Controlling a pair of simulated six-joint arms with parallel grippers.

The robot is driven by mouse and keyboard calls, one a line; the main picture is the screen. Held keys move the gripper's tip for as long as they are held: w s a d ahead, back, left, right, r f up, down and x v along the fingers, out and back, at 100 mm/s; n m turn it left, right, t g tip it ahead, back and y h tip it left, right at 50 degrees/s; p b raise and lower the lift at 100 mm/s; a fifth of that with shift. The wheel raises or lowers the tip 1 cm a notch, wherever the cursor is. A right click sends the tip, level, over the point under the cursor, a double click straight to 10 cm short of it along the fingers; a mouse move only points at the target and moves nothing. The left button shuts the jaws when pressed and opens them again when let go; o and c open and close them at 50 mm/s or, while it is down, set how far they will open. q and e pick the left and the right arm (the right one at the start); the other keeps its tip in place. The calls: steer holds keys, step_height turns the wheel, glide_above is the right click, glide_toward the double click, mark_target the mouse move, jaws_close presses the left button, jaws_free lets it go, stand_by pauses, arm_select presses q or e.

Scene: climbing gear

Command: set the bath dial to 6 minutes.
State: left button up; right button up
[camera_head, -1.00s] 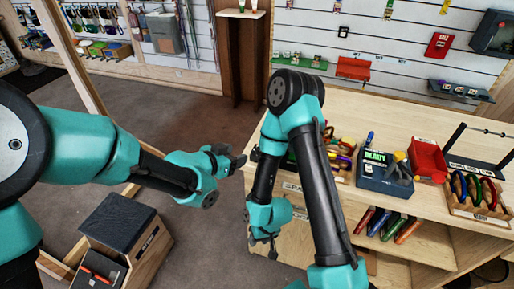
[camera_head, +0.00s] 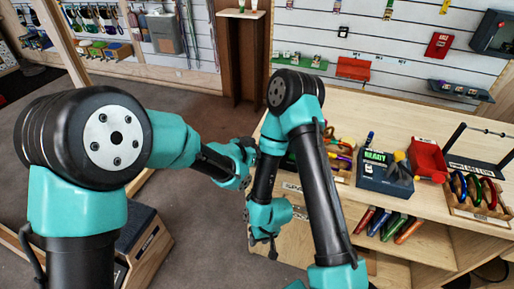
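A dark blue box (camera_head: 384,182) with a lit green READY display (camera_head: 375,156) stands on the wooden bench. It looks like the bath unit; its dial is too small to make out. My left gripper (camera_head: 246,150) is at the bench's left edge, well left of the box and partly behind my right arm. My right gripper (camera_head: 264,244) hangs low in front of the bench, pointing down, apart from the box. The fingers of both are too small or covered to tell open from shut.
A red bin (camera_head: 428,160) stands right of the box. A wooden rack with coloured carabiners (camera_head: 475,193) is farther right. A tray of coloured gear (camera_head: 340,160) lies left of the box. Coloured tools (camera_head: 385,222) sit on the shelf below.

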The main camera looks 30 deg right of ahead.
arm_select(q)
steer(key=c, duration=0.9)
steer(key=shift+w+m+g, duration=0.1)
steer(key=shift+m+g, duration=0.4)
steer(key=shift+w+a+m+g, duration=0.1)
steer(key=shift+w+m+g, duration=0.1)
steer(key=shift+m+g, duration=0.75)
steer(key=shift+w+m+g, duration=0.15)
steer(key=shift+m+g, duration=0.65)
steer(key=shift+g, duration=0.2)
steer(key=shift+w+m+g, duration=0.15)
steer(key=shift+m+g, duration=0.6)
steer(key=shift+g, duration=0.2)
steer(key=m+g, duration=0.1)
steer(key=m+g+y, duration=0.1)
steer(key=g, duration=0.1)
steer(key=m+g, duration=0.1)
steer(key=m, duration=0.1)
steer(key=shift+w+d+f+g+y, duration=0.1)
steer(key=shift+w+d+g+y, duration=0.15)
steer(key=shift+w+g+y, duration=0.05)
steer(key=shift+w+d+m+g+y, duration=0.1)
steer(key=shift+m+g+y, duration=0.8)
steer(key=shift+m+g, duration=0.3)
steer(key=shift+m, duration=0.3)
